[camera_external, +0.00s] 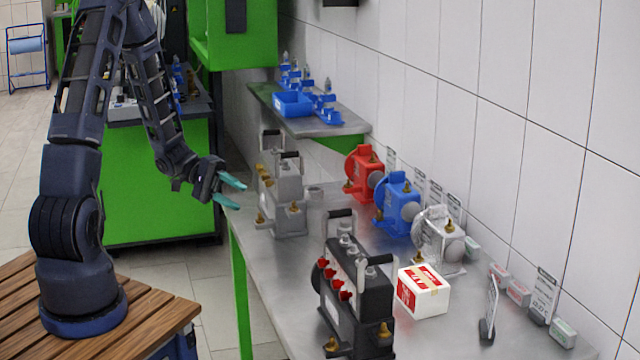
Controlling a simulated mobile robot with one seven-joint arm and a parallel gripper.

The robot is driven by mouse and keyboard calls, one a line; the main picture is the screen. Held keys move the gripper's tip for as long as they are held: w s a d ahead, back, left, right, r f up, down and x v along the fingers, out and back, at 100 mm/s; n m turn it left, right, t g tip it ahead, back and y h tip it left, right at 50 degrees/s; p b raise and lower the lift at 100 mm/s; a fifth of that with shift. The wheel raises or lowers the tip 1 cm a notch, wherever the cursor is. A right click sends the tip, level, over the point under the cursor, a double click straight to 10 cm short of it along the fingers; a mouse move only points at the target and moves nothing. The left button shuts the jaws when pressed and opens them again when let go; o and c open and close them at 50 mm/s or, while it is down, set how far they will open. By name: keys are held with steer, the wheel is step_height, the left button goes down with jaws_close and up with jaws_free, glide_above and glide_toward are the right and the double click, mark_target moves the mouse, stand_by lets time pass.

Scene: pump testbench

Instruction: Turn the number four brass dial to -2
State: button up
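The grey pump (289,188) stands on the metal bench, with a cluster of small brass dials (265,175) on its left side. Which of them is number four cannot be told at this size. My gripper (240,194) is just left of the grey pump, pointing right toward it. Its two teal fingers are spread apart with nothing between them. The fingertips look close to the pump's left side, a little below the dials. I cannot tell whether they touch it. The dial's setting is too small to read.
A black pump (357,297) with red knobs stands at the front of the bench (447,335). A red pump (363,172), a blue pump (398,205) and a silver pump (440,238) line the wall. A white-and-red box (424,293) sits beside the black pump.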

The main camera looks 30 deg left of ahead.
steer(key=w+r+m+t+y, duration=0.1)
steer(key=w+r+m+y, duration=0.25)
steer(key=r, duration=0.35)
steer(key=w+r+m+y, duration=0.2)
steer(key=r+m+y, duration=0.3)
steer(key=r, duration=0.1)
steer(key=x, duration=1)
steer(key=shift+f, duration=0.15)
steer(key=t+y, duration=0.2)
glide_toward(265, 181)
step_height(265, 181, up, 3)
steer(key=s, duration=0.1)
steer(key=s+a+r+n, duration=0.1)
steer(key=s+a+r, duration=0.2)
steer(key=s, duration=0.2)
steer(key=s+a+r+n+t+y, duration=0.1)
steer(key=s+a+r+n, duration=0.1)
steer(key=s, duration=0.4)
steer(key=s+a+r+n+y, duration=0.1)
steer(key=s+a+r, duration=0.3)
steer(key=s, duration=0.1)
steer(key=shift+s+a+n+t, duration=0.25)
steer(key=shift+a+n+t, duration=0.1)
steer(key=shift+a+t, duration=0.05)
steer(key=shift+r, duration=0.1)
